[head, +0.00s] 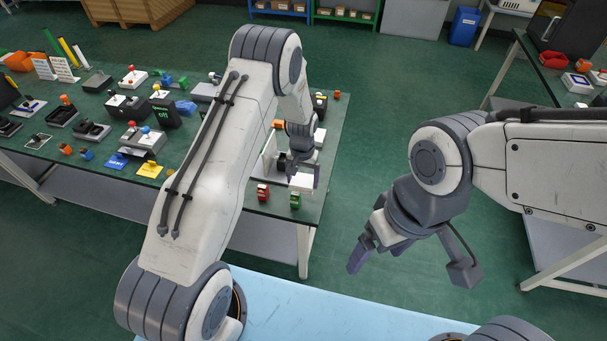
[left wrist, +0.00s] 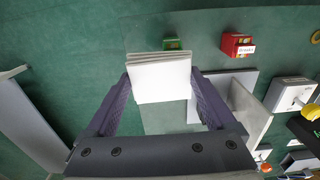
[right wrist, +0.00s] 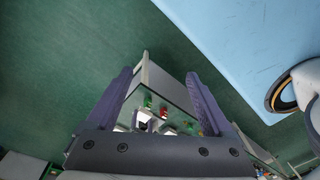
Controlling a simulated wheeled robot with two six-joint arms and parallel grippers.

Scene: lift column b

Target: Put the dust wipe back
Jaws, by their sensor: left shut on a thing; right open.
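The dust wipe is a white folded pad (left wrist: 160,78), held between the fingers of my left gripper (left wrist: 160,90). In the head view the white wipe (head: 302,182) shows under my left gripper (head: 303,165), above the right end of the green table, near a red block and a green block. My left gripper is shut on it. My right gripper (head: 377,256) is open and empty, in the air over the floor to the right of the table. It also shows in the right wrist view (right wrist: 160,95), with its fingers wide apart.
The green-topped table (head: 225,180) carries many small devices and coloured parts. A red block (head: 263,193) and a green block (head: 295,200) stand at its near right corner. A grey-white L-shaped stand (left wrist: 243,105) is beside the wipe. A second table (head: 545,70) is at the right.

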